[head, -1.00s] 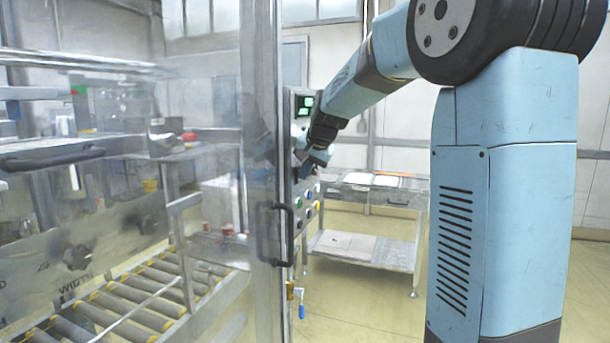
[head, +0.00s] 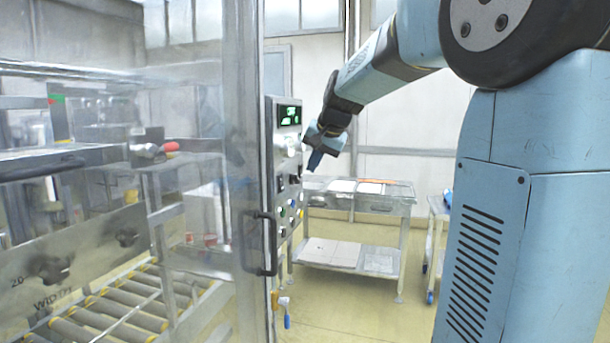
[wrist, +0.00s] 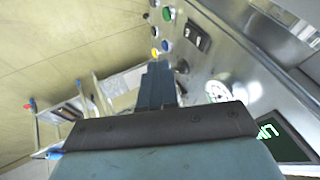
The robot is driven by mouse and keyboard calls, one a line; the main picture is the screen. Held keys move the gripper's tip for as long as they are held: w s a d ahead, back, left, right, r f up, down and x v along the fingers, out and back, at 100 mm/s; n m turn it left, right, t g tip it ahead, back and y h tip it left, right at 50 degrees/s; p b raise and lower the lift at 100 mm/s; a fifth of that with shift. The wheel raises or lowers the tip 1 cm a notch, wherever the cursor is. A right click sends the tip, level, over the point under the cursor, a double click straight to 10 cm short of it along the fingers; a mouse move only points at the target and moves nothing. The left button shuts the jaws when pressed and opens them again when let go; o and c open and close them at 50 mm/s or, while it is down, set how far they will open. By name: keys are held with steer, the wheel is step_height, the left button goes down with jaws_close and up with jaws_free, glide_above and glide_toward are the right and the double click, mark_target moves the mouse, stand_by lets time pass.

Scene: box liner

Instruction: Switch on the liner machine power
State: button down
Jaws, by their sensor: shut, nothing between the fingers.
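The liner machine's control panel (head: 268,150) stands upright at the end of the machine in the head view. It carries a lit green display (head: 290,116), black switches and coloured buttons. In the wrist view the panel (wrist: 240,65) fills the right side, with the display (wrist: 282,138), a white round dial (wrist: 217,90), a black rocker-like switch (wrist: 197,37), and green and blue buttons. My gripper (head: 315,161) is shut and empty, just right of the panel. Its fingers (wrist: 156,75) point along the panel toward the buttons. I cannot tell which control is the power switch.
A clear guard door with a black handle (head: 262,243) stands left of the panel. A blue-handled valve (head: 287,319) hangs below it. A metal table (head: 358,200) stands behind, with a cart (head: 438,210) to its right. Floor is free between the panel and my body.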

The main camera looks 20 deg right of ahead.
mark_target(282, 184)
steer(key=shift+v, duration=1.1)
steer(key=shift+a+f, duration=0.15)
steer(key=shift+a, duration=0.05)
steer(key=w+a+f, duration=0.5)
steer(key=w+f, duration=0.2)
steer(key=f, duration=0.1)
steer(key=shift+w+f, duration=0.35)
steer(key=shift+w, duration=0.05)
stand_by(0.3)
